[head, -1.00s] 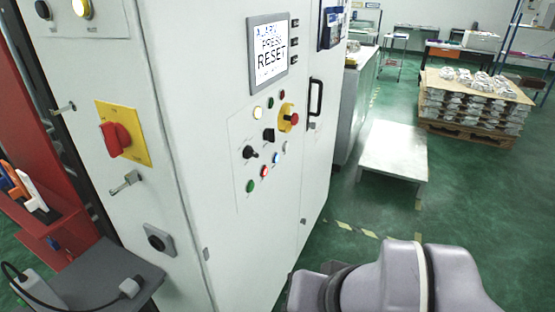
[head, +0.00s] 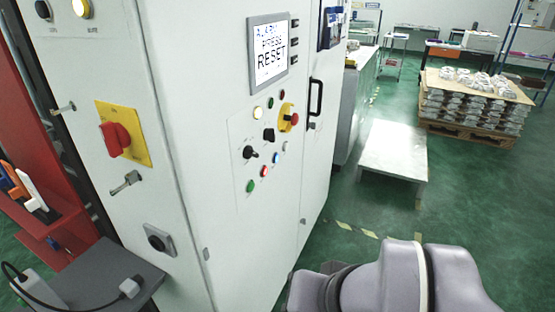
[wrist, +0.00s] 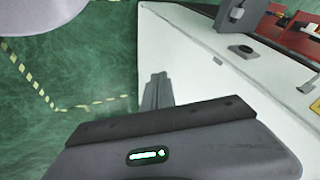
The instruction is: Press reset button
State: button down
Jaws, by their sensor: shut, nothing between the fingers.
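The white control cabinet (head: 225,60) carries a screen (head: 268,55) reading "PRESS RESET" under a blue line. Below it is a panel of small controls: a lit pale button (head: 258,113), a red mushroom button on yellow (head: 290,118), black switches (head: 250,152), and a slanting row of green (head: 250,186), red (head: 264,171), blue (head: 276,158) and white (head: 286,146) buttons. Their labels are too small to read, so I cannot tell which is reset. My gripper (wrist: 155,78) is shut and empty in the wrist view, beside the cabinet's white side (wrist: 200,70). The head view shows only my arm.
A red rotary switch on a yellow plate (head: 135,140) and a dark shelf (head: 105,275) are on the cabinet's left side. A black door handle (head: 315,97) sticks out right of the panel. A pale low table (head: 393,150) and a pallet of castings (head: 470,105) stand on open green floor.

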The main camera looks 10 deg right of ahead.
aim_at(276, 158)
jog(key=w+d+r+n+t+h, duration=0.1)
jog(key=w+d+n+t+h, duration=0.15)
jog(key=w+d, duration=0.7)
jog(key=w+d+r+n+t+h, duration=0.2)
jog(key=w+d+t, duration=0.15)
jog(key=w, duration=1.05)
jog(key=w+d+f+n+t+y, duration=0.1)
jog(key=w+f+n+y, duration=0.1)
jog(key=w, duration=0.5)
jog(key=w+d+f+n+t+y, duration=0.1)
jog(key=w+f+n+y, duration=0.1)
jog(key=w+f+n, duration=0.3)
jog(key=shift+w+d+t+y, duration=0.3)
jog(key=shift+w+d+y, duration=0.1)
jog(key=shift+w, duration=0.6)
jog(key=w+a+b, duration=0.1)
jog(key=w+a, duration=0.4)
jog(key=a, duration=0.2)
jog(key=shift+w+b, duration=0.2)
jog(key=shift+b, duration=0.1)
jog(key=shift+w+a+f, duration=0.1)
